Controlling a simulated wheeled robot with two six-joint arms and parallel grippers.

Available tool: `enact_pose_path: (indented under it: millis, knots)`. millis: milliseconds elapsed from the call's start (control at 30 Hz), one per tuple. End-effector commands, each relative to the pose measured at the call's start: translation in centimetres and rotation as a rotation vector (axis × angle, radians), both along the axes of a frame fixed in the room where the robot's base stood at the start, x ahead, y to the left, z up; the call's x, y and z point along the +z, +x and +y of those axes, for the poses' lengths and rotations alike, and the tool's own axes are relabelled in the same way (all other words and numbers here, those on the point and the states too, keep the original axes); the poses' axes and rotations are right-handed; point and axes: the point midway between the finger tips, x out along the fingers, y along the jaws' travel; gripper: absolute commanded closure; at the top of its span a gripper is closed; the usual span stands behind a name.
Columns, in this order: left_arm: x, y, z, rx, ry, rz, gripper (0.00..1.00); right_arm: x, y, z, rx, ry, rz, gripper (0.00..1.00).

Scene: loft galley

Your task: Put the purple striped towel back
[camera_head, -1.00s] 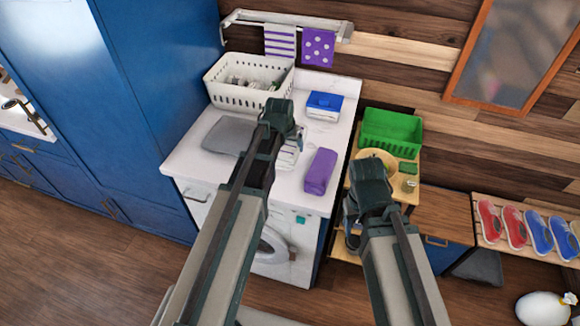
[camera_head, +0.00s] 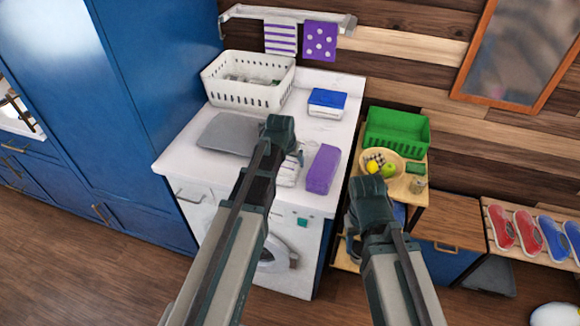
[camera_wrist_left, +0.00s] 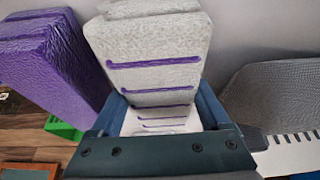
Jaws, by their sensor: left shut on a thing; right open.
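The purple striped towel (camera_wrist_left: 155,60) is a folded, pale grey-white block with thin purple stripes. In the left wrist view it stands between the fingers of my left gripper (camera_wrist_left: 160,108), which is shut on it. In the head view my left wrist hides most of the towel (camera_head: 288,173), and it shows over the white counter (camera_head: 206,165) beside a solid purple folded towel (camera_head: 323,170). I cannot tell whether it touches the counter. My right gripper (camera_head: 353,246) is open and empty, low in front of the wooden shelf cart.
A wall rail (camera_head: 240,13) holds a striped cloth (camera_head: 281,39) and a dotted purple cloth (camera_head: 320,42). A white basket (camera_head: 235,95), a grey folded cloth (camera_head: 226,134) and a blue-lidded box (camera_head: 327,102) stand on the counter. A green crate (camera_head: 397,132) and fruit bowl (camera_head: 402,165) are right.

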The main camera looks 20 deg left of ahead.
Motion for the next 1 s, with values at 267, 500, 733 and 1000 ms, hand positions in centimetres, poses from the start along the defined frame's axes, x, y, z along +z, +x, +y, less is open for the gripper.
enact_pose_path:
  millis: [267, 500, 733, 1000]
  knots:
    - [-0.3, 0.0, 0.0, 0.0, 0.0, 0.0, 0.65, -0.3, 0.0, 0.0, 0.0, 0.0, 0.0, 0.5]
    - [-0.6, 0.0, 0.0, 0.0, 0.0, 0.0, 0.06, -0.6, 0.0, 0.0, 0.0, 0.0, 0.0, 0.5]
    - [-0.6, 0.0, 0.0, 0.0, 0.0, 0.0, 0.0, -0.6, 0.0, 0.0, 0.0, 0.0, 0.0, 0.5]
    - [0.3, -0.2, 0.0, 0.0, 0.0, 0.0, 0.0, 0.3, 0.0, 0.0, 0.0, 0.0, 0.0, 0.5]
